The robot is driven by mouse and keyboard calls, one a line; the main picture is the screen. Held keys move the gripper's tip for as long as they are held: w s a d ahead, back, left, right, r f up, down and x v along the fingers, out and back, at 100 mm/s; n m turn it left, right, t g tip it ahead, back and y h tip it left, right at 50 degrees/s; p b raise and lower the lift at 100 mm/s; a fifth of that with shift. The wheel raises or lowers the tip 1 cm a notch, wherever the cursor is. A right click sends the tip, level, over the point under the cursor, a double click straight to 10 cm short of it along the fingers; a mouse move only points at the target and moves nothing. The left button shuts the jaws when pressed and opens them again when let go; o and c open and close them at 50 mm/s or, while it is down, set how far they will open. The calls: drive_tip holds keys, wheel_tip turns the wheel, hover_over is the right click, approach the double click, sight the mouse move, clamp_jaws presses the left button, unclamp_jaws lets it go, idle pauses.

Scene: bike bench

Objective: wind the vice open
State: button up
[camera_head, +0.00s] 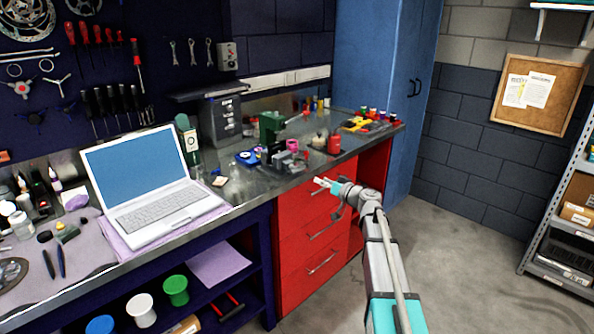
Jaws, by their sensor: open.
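A small dark grey vice (288,160) sits near the front edge of the workbench, right of the laptop. Its handle and jaw gap are too small to make out. My gripper (322,183) is open, in front of the red drawer unit, lower and to the right of the vice in the picture. It appears apart from the vice, and nothing shows between its fingers.
A green tool (270,127), a blue round item (248,157) and a red container (334,144) crowd the bench around the vice. The open laptop (150,185) stands to the left. Red drawers (305,235) with protruding handles are below. The floor (470,270) at right is clear.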

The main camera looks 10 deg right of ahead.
sight(297, 169)
drive_tip(key=m, duration=0.7)
drive_tip(key=s+m, duration=0.1)
drive_tip(key=m, duration=0.3)
drive_tip(key=shift+d, duration=0.3)
drive_tip(key=shift+m, duration=0.3)
drive_tip(key=shift+w, duration=0.1)
drive_tip(key=x, duration=1.3)
drive_tip(key=shift+w+a, duration=0.25)
drive_tip(key=shift+c, duration=0.2)
clamp_jaws()
